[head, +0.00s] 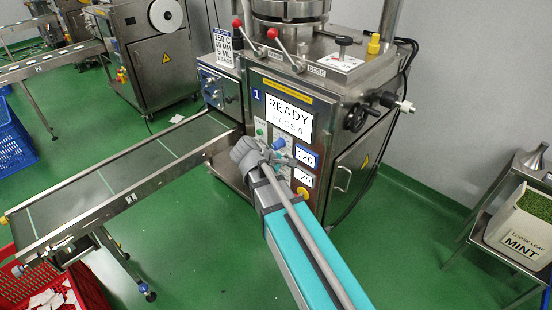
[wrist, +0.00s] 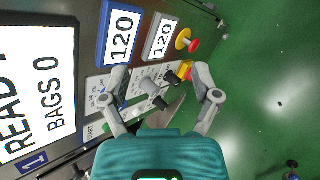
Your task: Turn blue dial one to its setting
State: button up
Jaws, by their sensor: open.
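The blue dial (head: 279,144) is on the front panel of machine 1, left of the blue-framed 120 readout (head: 307,156). In the wrist view only a little blue shows near the left finger, and the dial is mostly hidden there. My gripper (wrist: 160,76) is open in front of the panel, its fingers spread to either side of grey-and-black controls (wrist: 150,87). Nothing is seen between the fingertips as held. I cannot tell whether a finger touches the panel. The blue-framed readout (wrist: 122,34) shows 120 in the wrist view.
The display (head: 288,117) reads READY, BAGS 0. A conveyor (head: 120,175) extends left. A mint tub (head: 520,232) stands right. Green floor is open in front.

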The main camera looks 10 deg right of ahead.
jog(key=w+a+f+n+t+h+b, duration=0.3)
jog(key=w+a+f+n+b, duration=0.15)
jog(key=b, duration=0.35)
jog(key=n+t+h+b, duration=0.3)
jog(key=n+t+b, duration=0.1)
jog(key=n+b, duration=0.35)
send_near(274, 148)
jog(key=v, duration=0.3)
jog(key=shift+a+r+m+b, duration=0.1)
jog(key=shift+m+b, duration=0.3)
jog(key=shift+x, duration=6.9)
